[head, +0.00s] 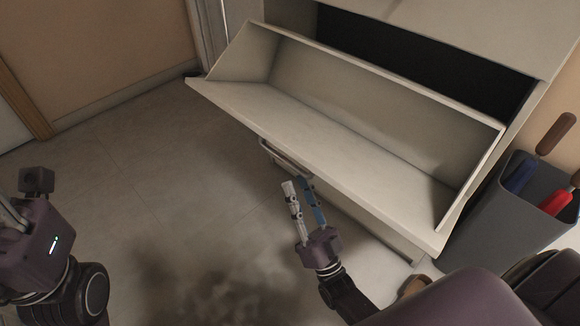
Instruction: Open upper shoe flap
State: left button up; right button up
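A pale shoe cabinet (455,35) stands at the upper right. Its flap (345,140) is tilted far out, showing the inside of an empty bin and a dark opening behind it. A metal bar handle (285,157) is on the flap's outer face, below its front edge. My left gripper (22,200) is at the left edge, away from the cabinet, partly cut off.
A dark grey bin (505,215) with brown-, blue- and red-handled items stands right of the cabinet, close to its side. A brown object (415,285) lies low on the floor near my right arm. The tiled floor (160,170) on the left is clear.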

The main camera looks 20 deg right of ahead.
jog(key=v, duration=0.4)
jog(key=shift+s, duration=0.1)
dwell(0.3)
